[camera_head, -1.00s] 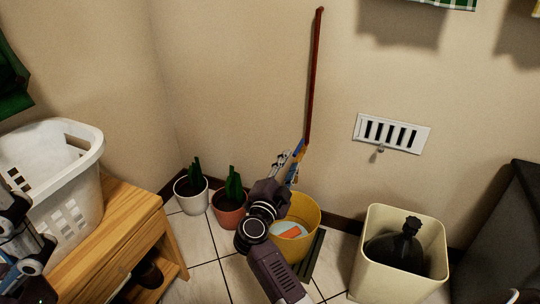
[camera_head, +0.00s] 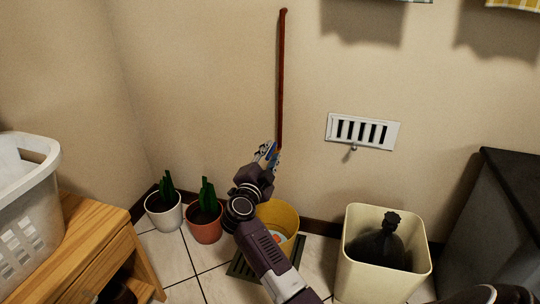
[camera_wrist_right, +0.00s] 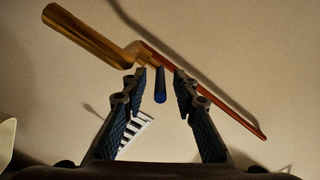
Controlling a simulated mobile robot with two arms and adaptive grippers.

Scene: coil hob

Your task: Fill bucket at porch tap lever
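The yellow bucket (camera_head: 287,214) stands on the floor grate below the red wall pipe (camera_head: 282,80), partly hidden by my right arm. Something pale and orange shows inside it. My right gripper (camera_head: 268,155) is at the lower end of the pipe and hides the tap in the head view. In the right wrist view, the brass tap (camera_wrist_right: 90,38) meets the red pipe, and a blue lever (camera_wrist_right: 160,88) sticks out from it. The open fingers of my right gripper (camera_wrist_right: 160,85) are on either side of the lever, with gaps visible. My left gripper is not in view.
A dark slatted grate (camera_head: 240,268) lies under the bucket. Two potted plants, white (camera_head: 164,212) and terracotta (camera_head: 205,222), stand left of it. A cream bin (camera_head: 350,275) with a black bag stands right. A wooden bench (camera_head: 95,240) holds a white basket (camera_head: 30,210).

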